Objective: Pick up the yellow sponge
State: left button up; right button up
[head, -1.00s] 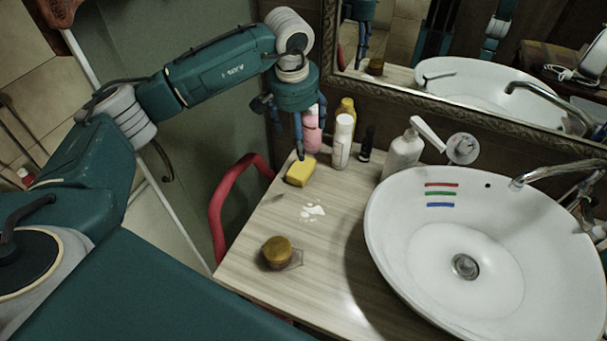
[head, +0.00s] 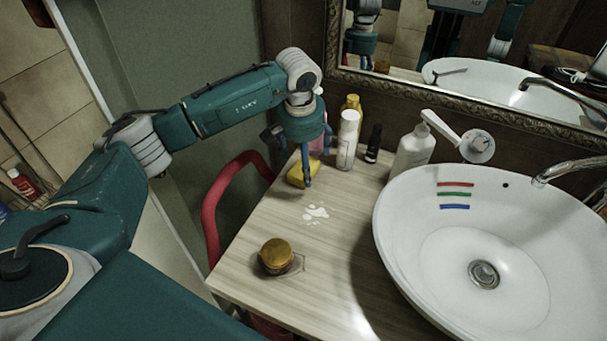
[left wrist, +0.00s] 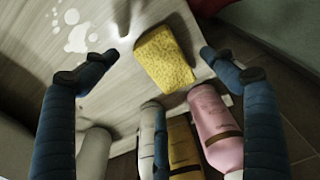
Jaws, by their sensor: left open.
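The yellow sponge (head: 300,174) lies on the wooden counter near its back left corner. It also shows in the left wrist view (left wrist: 165,60), between the two spread fingers with space on both sides. My left gripper (head: 294,164) is open over the sponge, and one finger partly hides it in the head view. The open fingers also show in the left wrist view (left wrist: 159,54). I cannot tell the exact height of the fingertips over the counter. My right gripper is not in view.
Close behind the sponge stand a pink bottle (left wrist: 215,128), a yellow bottle (left wrist: 184,150) and a white bottle (head: 347,140). A black bottle (head: 373,144) and pump bottle (head: 412,152) stand farther right. A gold-lidded jar (head: 276,256) and white basin (head: 400,215) share the counter.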

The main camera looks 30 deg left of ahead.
pick_arm(q)
notch_tip(320, 180, down, 2)
jog(key=shift+f+b, duration=0.1)
jog(key=shift+b, duration=0.25)
jog(key=shift+w+f, duration=0.25)
jog(key=shift+f, duration=0.15)
jog(key=shift+c, duration=0.3)
jog(key=shift+s+r, duration=0.1)
jog(key=c, duration=0.8)
jog(key=shift+r, duration=0.1)
notch_tip(320, 180, up, 20)
jog(key=p, duration=1.1)
